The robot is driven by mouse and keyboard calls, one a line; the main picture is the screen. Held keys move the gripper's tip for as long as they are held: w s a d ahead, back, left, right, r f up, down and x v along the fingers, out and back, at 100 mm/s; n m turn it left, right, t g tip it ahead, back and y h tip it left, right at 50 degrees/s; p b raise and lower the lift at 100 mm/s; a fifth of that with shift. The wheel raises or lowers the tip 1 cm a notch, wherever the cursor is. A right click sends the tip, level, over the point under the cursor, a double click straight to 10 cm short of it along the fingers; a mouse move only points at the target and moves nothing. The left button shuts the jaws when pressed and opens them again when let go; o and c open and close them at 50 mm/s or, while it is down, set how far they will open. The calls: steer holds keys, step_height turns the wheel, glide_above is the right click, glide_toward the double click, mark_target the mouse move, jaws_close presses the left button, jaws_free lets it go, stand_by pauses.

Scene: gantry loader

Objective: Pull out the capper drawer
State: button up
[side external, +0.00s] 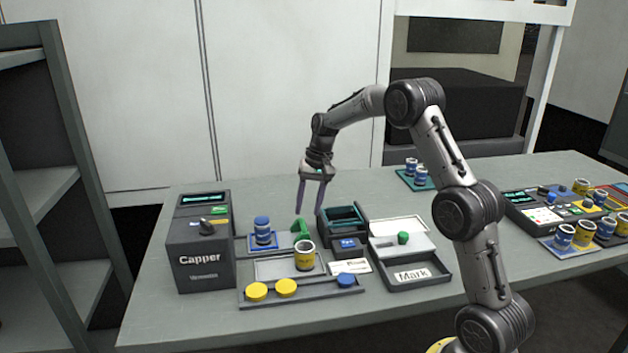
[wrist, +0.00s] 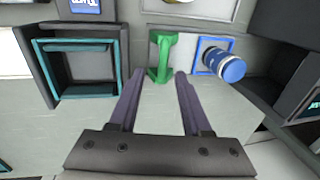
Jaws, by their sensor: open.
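The dark box labelled Capper (side external: 205,262) stands at the left of the bench; part of a dark machine also shows at the right of the wrist view. A low grey tray section (side external: 283,266) extends beside it. A green upright handle (side external: 299,228) stands at the back of this section; it also shows in the wrist view (wrist: 162,52). I cannot tell for certain which part is the drawer. My gripper (side external: 309,209) is open and empty, pointing down above and behind the handle. In the wrist view its fingertips (wrist: 160,74) lie either side of the handle's lower end; contact is unclear.
A blue-and-white canister (side external: 263,232) stands on a blue-edged square left of the handle. A teal-rimmed dark box (side external: 343,220) is close on the right. A yellow canister (side external: 305,256) and yellow caps (side external: 286,287) sit in front. Bench behind the handle is clear.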

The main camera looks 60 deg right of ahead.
step_height(320, 180, up, 10)
steer(key=s+d, duration=0.1)
steer(key=shift+s+d, duration=0.25)
steer(key=shift+r, duration=0.1)
steer(key=s+a+r+n+t, duration=0.1)
steer(key=s+a+r+n, duration=0.1)
steer(key=s+a+r, duration=0.5)
steer(key=s+a+r+n+t, duration=0.2)
steer(key=s+a+r, duration=0.3)
steer(key=a, duration=0.4)
steer(key=s+a+f+n+h, duration=0.1)
steer(key=s+a, duration=0.2)
steer(key=s, duration=0.3)
steer(key=s+a+f+n, duration=0.1)
steer(key=s+a+n, duration=0.1)
steer(key=s, duration=0.4)
steer(key=s+f+n+t, duration=0.1)
steer(key=s+f+n, duration=0.1)
steer(key=s+f, duration=0.4)
step_height(320, 180, down, 3)
steer(key=shift+r+h, duration=0.15)
steer(key=shift+h, duration=0.15)
